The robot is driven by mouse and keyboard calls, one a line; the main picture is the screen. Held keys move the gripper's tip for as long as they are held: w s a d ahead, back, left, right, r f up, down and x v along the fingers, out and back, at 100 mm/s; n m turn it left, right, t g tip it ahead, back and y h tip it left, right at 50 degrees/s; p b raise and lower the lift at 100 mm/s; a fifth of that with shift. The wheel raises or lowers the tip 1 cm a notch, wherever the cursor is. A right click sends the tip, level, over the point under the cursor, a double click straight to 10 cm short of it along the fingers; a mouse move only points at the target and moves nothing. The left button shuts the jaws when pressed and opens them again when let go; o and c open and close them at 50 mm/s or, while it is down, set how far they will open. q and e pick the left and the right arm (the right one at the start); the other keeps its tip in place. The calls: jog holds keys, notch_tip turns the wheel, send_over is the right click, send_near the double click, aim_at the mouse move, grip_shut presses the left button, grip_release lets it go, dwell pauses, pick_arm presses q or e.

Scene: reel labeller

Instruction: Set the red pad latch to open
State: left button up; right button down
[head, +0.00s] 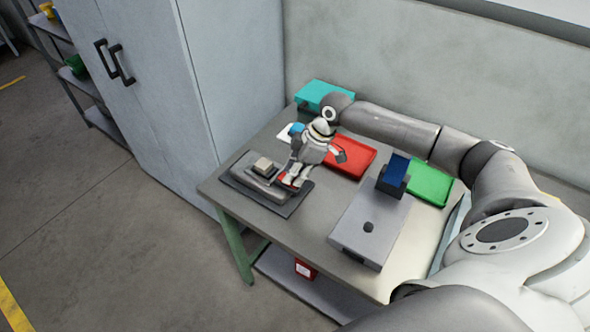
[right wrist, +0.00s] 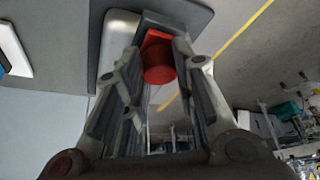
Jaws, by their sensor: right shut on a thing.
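The red pad latch (right wrist: 158,62) shows in the right wrist view between the fingertips of my right gripper (right wrist: 160,48). In the head view my right gripper (head: 291,180) is at the right end of a grey device (head: 250,172) with a beige block on top, and a bit of red shows at its fingertips. The gripper is shut on the red latch. Its fingers hide part of the latch, and I cannot tell its exact setting. My left gripper is not in view.
The device sits on a dark mat (head: 290,208) on the table. A red tray (head: 352,158), a green tray (head: 430,184) and a teal box (head: 322,92) stand behind. A grey box (head: 370,238) with a black knob is to the right. A cabinet (head: 150,80) borders the table at left.

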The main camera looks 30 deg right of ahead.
jog(key=shift+s+d+f, duration=0.1)
jog(key=shift+s+f, duration=0.05)
jog(key=shift+f, duration=0.1)
jog(key=c, duration=1.6)
grip_release()
jog(key=o, duration=0.4)
jog(key=shift+s+r, duration=0.15)
jog(key=shift+o, duration=0.2)
jog(key=shift+w+r, duration=0.1)
jog(key=shift+w, duration=0.1)
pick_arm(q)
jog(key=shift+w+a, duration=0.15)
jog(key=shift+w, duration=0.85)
pick_arm(e)
jog(key=v, duration=1.1)
jog(key=shift+r, duration=0.35)
jog(key=shift+s, duration=0.15)
